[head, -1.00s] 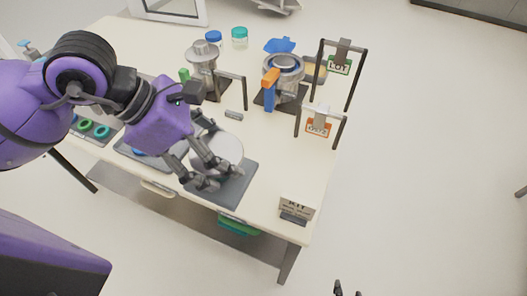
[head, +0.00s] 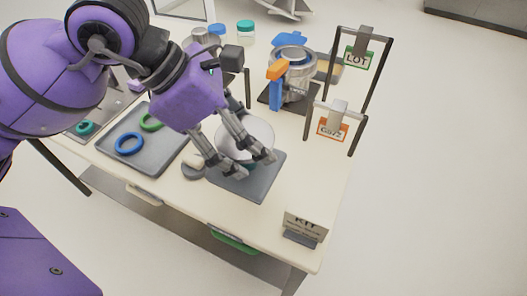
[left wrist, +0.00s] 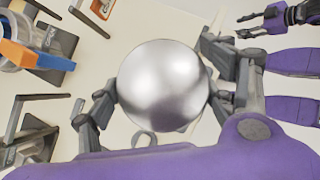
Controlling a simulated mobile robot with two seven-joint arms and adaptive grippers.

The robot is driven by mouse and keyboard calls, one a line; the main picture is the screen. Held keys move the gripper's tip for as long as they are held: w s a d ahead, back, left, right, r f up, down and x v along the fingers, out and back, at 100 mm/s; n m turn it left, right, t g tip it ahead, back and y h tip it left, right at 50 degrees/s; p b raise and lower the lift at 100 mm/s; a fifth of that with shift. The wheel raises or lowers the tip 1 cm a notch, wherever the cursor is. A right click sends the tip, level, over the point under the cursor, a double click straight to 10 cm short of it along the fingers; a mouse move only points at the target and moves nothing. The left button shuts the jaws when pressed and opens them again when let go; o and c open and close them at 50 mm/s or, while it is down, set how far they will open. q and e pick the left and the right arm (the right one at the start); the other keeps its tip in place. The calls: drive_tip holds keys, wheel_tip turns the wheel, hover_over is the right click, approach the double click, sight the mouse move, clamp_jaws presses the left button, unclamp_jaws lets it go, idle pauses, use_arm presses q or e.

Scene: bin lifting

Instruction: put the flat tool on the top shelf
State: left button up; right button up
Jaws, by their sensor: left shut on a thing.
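My left gripper (head: 246,158) is shut on a round, shiny silver piece (head: 245,128). In the head view this piece is over the back part of a dark grey square pad (head: 262,188); I cannot tell whether it touches the pad. In the left wrist view the silver piece (left wrist: 165,85) sits between the fingers, smooth and domed. My right gripper (left wrist: 241,26) shows in the left wrist view at the top right, its fingers apart and empty. It is out of the head view. I cannot make out a flat tool or a top shelf.
A grey tray (head: 165,160) holds a blue ring (head: 130,144) and a green ring (head: 150,122). A metal machine (head: 293,65) with an orange and blue handle stands behind. Frames with a LOT tag (head: 355,58) and an orange tag (head: 332,127) stand right. A KIT sign (head: 305,224) stands at the front corner.

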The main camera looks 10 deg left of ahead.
use_arm(q)
drive_tip(key=w+f, duration=0.1)
drive_tip(key=w+d+f, duration=0.1)
drive_tip(key=f, duration=0.1)
drive_tip(key=w+d+f, duration=0.1)
drive_tip(key=f, duration=0.1)
drive_tip(key=shift+w, duration=0.35)
drive_tip(key=shift+w+f, duration=0.2)
drive_tip(key=shift+f, duration=1.55)
drive_tip(key=o, duration=1.7)
drive_tip(key=shift+f, duration=0.25)
drive_tip(key=shift+c, duration=0.2)
drive_tip(key=o, duration=0.4)
drive_tip(key=shift+s, duration=0.1)
drive_tip(key=shift+r, duration=0.15)
